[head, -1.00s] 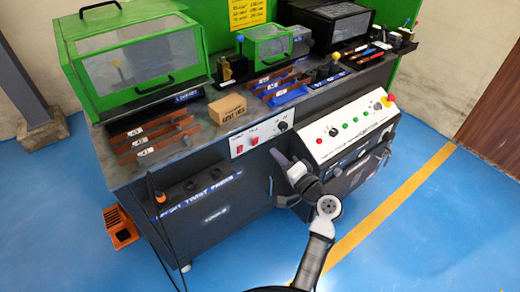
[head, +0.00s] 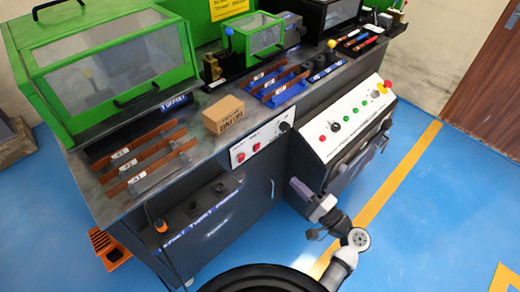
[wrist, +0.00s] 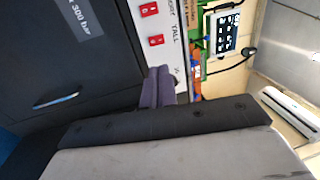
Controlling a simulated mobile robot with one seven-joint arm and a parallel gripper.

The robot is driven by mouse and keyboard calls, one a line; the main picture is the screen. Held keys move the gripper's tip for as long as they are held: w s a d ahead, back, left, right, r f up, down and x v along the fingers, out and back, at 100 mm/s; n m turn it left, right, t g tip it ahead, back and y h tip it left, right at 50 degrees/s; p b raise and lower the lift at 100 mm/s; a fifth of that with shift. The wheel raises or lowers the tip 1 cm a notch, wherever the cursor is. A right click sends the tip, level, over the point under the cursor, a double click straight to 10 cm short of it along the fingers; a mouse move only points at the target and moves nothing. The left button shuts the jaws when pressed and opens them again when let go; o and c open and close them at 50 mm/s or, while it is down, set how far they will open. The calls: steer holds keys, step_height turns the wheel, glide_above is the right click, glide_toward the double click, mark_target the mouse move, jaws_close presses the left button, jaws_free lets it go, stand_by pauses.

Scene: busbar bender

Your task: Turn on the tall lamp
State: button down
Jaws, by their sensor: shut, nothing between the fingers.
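The white panel (head: 240,150) on the front of the dark bench carries two small red switches and a black knob (head: 284,127). In the wrist view, the red switch (wrist: 156,40) beside the word TALL is nearer my fingers than the other red switch (wrist: 149,10), whose label is cut off. My gripper (head: 295,185) is shut and empty, in front of the bench, below and to the right of the panel. Its purple fingers also show in the wrist view (wrist: 158,84), where they overlap the panel's lower end; contact cannot be told. No tall lamp can be made out.
A sloped console (head: 345,125) with buttons and a red stop knob stands right of the panel. A cardboard box (head: 223,114), copper bars (head: 145,160) and green-framed machines (head: 115,60) are on the bench. Blue floor at right is clear.

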mark_target(258, 147)
stand_by(0.3)
steer(key=p+x, duration=0.4)
steer(key=x, duration=0.8)
steer(key=shift+w+a+r, duration=0.15)
steer(key=shift+w+a, duration=0.6)
